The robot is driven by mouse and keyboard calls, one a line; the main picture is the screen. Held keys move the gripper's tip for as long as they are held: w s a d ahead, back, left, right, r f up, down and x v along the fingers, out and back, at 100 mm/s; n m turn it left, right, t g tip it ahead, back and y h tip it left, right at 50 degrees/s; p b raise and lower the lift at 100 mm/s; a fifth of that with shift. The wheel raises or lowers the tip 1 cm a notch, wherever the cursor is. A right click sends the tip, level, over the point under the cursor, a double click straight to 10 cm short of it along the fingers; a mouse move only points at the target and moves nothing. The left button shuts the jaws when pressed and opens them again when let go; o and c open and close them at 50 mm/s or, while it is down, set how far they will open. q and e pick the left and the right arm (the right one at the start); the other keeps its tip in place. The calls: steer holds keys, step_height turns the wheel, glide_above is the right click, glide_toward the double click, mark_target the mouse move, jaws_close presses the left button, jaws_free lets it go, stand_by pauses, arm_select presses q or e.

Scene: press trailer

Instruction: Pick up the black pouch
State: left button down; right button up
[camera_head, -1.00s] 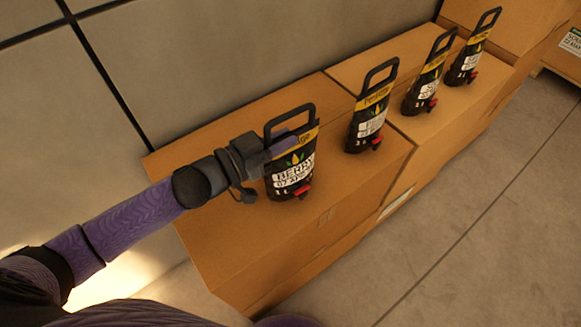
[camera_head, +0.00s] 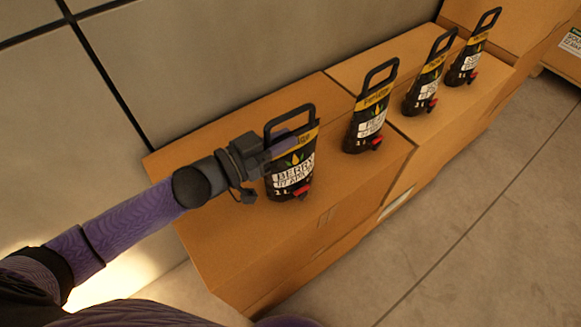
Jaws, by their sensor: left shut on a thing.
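The nearest black pouch (camera_head: 292,178) stands upright on a cardboard box, with a yellow band, a white "BERRY" label, a red tap and a black loop handle on top. My left gripper (camera_head: 275,147) comes in from the left and is shut on the upper part of this pouch, just below the handle. One finger shows across its front; the other is hidden. The pouch's base appears to rest on the box, though I cannot tell whether it touches. My right gripper is not in view.
Similar black pouches (camera_head: 368,118), (camera_head: 422,90) and (camera_head: 466,64) stand in a row toward the back right. The cardboard boxes (camera_head: 260,240) run along a grey wall (camera_head: 230,50). Open floor (camera_head: 480,220) lies to the right. Another box stands at the far right.

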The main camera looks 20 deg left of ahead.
mark_target(281, 116)
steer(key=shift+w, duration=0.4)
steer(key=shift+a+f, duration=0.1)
arm_select(q)
steer(key=shift+r, duration=0.1)
step_height(281, 116, up, 10)
steer(key=p, duration=0.5)
steer(key=shift+f, duration=0.25)
steer(key=shift+r, duration=0.2)
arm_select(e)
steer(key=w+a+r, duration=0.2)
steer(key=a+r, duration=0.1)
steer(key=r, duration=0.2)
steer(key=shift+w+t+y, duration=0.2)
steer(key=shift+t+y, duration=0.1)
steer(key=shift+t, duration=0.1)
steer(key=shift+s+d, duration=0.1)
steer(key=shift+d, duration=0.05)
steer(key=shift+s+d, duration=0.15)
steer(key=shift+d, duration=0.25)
